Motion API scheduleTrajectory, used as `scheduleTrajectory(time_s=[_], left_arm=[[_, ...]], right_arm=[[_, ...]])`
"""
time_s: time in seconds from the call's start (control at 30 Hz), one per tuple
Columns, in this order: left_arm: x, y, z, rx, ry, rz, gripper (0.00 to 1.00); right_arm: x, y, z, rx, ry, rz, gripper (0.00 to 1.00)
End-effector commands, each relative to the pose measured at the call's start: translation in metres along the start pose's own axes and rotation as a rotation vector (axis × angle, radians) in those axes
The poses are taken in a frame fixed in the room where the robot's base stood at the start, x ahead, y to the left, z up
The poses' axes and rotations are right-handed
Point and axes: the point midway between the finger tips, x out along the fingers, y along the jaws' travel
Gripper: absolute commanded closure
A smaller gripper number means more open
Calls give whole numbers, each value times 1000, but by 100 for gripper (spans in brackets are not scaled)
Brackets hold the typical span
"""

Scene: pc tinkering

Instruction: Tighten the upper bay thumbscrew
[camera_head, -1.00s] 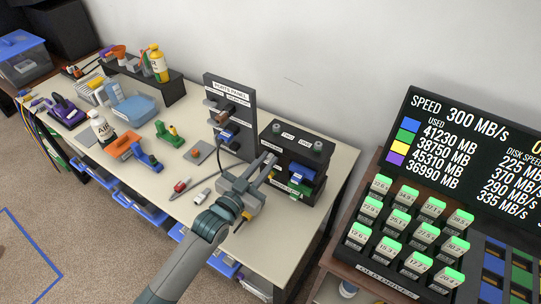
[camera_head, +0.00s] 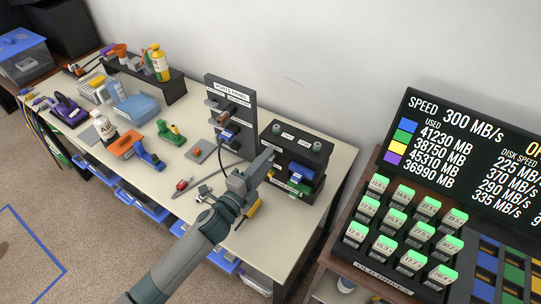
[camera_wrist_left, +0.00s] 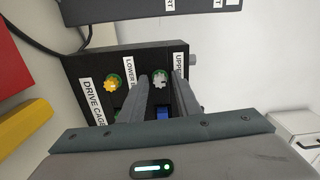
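The black drive cage (camera_head: 300,153) stands at the right end of the bench. In the left wrist view its face (camera_wrist_left: 80,64) carries "DRIVE CAGE", lower and upper labels. The pale grey upper bay thumbscrew (camera_wrist_left: 160,78) has a green ring behind it. A yellow thumbscrew (camera_wrist_left: 112,83) sits by the lower label. My left gripper (camera_head: 266,160) is at the cage's front left; in the wrist view its fingers (camera_wrist_left: 163,88) are apart, with the upper thumbscrew showing between their tips. I cannot tell whether they touch it. My right gripper is not in view.
The ports panel (camera_head: 231,112) stands left of the cage, with a dark cable. A red tool (camera_head: 183,184) and a yellow object (camera_head: 253,208) lie near my arm. The old-drives rack (camera_head: 400,240) and speed screen (camera_head: 470,150) are at the right.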

Motion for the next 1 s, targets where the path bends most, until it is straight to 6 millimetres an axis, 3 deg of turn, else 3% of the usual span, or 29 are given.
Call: scheduleTrajectory(time_s=[0.37, 1.0], left_arm=[[-3, 0, 0, -8, 0, 1, 70], [-58, 0, 0, -9, 0, 1, 70]], right_arm=[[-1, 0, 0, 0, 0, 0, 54], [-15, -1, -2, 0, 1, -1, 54]])
